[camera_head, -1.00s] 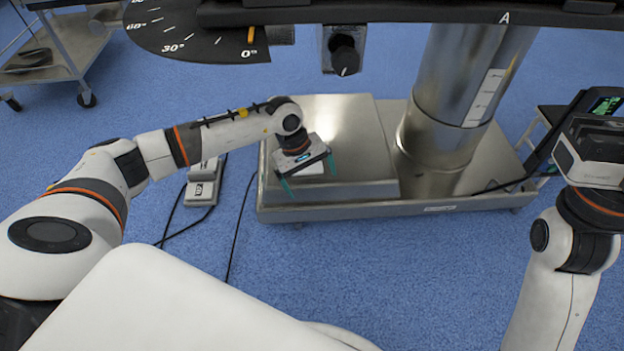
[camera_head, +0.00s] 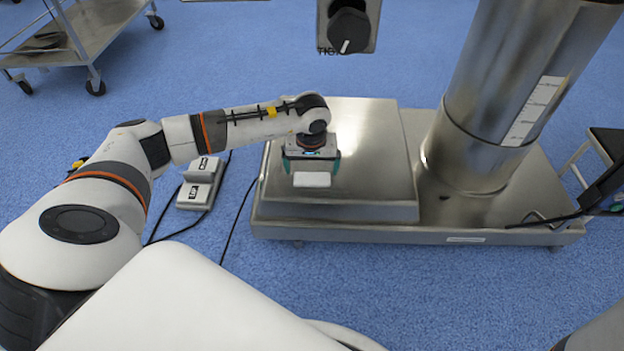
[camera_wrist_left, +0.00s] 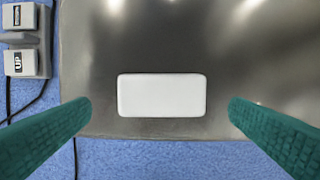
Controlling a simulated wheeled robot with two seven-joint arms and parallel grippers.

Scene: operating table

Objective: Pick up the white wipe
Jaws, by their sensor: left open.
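The white wipe (camera_head: 312,180) is a small white rounded block lying flat on the metal base of the operating table (camera_head: 385,200), near its front edge. In the left wrist view the wipe (camera_wrist_left: 161,95) lies between and ahead of the two teal fingers, with a gap on each side. My left gripper (camera_head: 311,168) is open and empty, pointing down at the wipe; it also shows in the left wrist view (camera_wrist_left: 160,108).
A grey foot pedal (camera_head: 200,184) with cables stands on the blue floor left of the base. A thick metal column (camera_head: 490,110) rises right of the wipe. A metal cart (camera_head: 85,40) stands at the back left. A black control knob (camera_head: 348,30) hangs above.

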